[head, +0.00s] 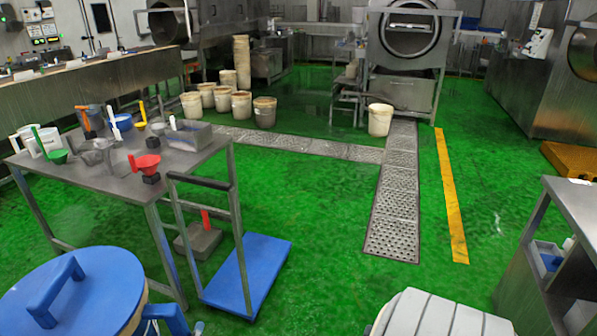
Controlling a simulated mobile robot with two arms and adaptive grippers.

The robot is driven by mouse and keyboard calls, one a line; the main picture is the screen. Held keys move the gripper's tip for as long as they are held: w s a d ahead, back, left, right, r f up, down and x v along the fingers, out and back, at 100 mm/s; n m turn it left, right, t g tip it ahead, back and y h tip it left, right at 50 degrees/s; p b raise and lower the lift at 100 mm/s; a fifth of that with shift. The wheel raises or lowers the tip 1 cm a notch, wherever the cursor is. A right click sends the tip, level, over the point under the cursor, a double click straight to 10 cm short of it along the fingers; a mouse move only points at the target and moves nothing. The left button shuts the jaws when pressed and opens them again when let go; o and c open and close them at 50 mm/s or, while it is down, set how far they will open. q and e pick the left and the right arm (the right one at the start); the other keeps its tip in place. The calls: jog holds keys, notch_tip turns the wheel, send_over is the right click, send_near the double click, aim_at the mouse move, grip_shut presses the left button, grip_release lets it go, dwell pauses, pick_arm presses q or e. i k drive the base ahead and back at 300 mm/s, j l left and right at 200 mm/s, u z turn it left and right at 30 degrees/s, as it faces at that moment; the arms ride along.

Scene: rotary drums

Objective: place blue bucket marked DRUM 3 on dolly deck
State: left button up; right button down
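The dolly has a flat blue deck (247,272) and an upright grey push handle (205,182). It stands on the green floor at the right end of the steel table. The visible part of its deck is bare. No bucket with a readable DRUM 3 mark shows. A large round blue lid (100,290) with a raised handle covers a cream-sided container at the lower left, cut off by the frame edge. A small blue round item (121,121) sits on the table; I cannot tell what it is. Neither of my grippers shows.
The steel table (110,178) holds scoops, funnels and jugs. Several cream buckets (264,112) stand at the back, one (380,119) by a drum machine. A steel cart (560,230) stands at right. The middle floor is clear.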

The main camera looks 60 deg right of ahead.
aim_at(259, 267)
jog(key=i+l+z, duration=0.35)
jog(key=l, duration=0.25)
jog(key=i+l+z, duration=0.25)
jog(key=l+z, duration=0.15)
jog(key=i+l+z, duration=0.35)
jog(key=i+l, duration=0.1)
jog(key=l, duration=0.05)
